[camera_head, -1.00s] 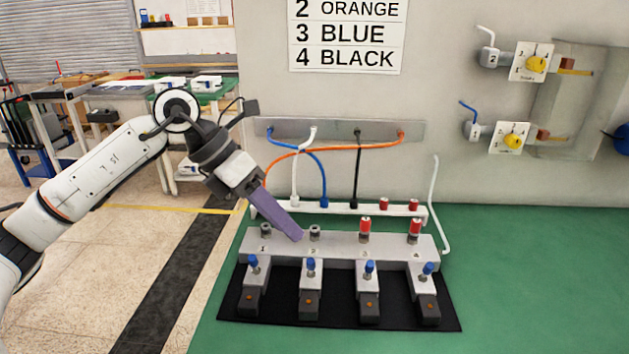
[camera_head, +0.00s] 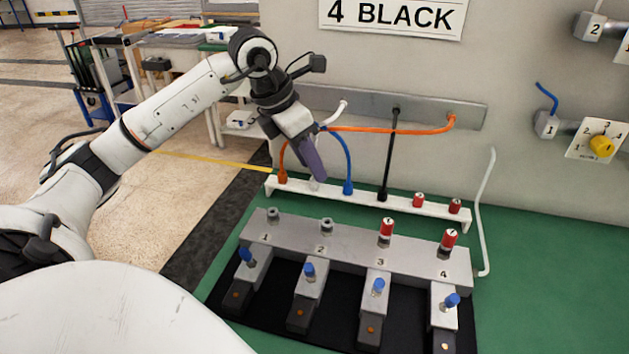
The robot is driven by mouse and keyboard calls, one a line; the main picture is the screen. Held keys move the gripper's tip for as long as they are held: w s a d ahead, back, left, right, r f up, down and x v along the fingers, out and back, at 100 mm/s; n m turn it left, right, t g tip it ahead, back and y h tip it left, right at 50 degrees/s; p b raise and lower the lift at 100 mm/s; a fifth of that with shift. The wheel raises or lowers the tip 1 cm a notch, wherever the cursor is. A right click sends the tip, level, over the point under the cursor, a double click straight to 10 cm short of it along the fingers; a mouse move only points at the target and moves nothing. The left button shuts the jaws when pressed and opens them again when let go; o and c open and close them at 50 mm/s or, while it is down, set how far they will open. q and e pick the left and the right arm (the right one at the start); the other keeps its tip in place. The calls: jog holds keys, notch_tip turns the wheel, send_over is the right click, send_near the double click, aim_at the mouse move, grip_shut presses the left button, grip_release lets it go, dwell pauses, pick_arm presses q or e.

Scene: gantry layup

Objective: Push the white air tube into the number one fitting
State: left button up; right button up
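The white air tube (camera_head: 342,107) leaves the wall plate and drops behind my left gripper (camera_head: 317,172). A pale end piece shows just below the gripper, at the white rail (camera_head: 425,205). The gripper's purple fingers point down close to the tube's lower part. They overlap in view, so neither their gap nor any hold on the tube can be made out. The number one fitting (camera_head: 273,215) is a bare grey stub at the left end of the grey manifold (camera_head: 350,248), in front of and left of the gripper. My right gripper is out of view.
Orange (camera_head: 420,130), blue (camera_head: 348,160) and black (camera_head: 388,150) tubes stand in the rail. Fitting two (camera_head: 326,225) is bare; fittings three (camera_head: 386,233) and four (camera_head: 448,242) carry red tags. Blue-topped valves line the front. Another white tube (camera_head: 484,200) stands right.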

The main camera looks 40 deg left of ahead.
aim_at(314, 181)
pick_arm(q)
jog(key=shift+x, duration=1.45)
jog(key=shift+w+r, duration=0.1)
grip_shut()
jog(key=shift+r, duration=0.1)
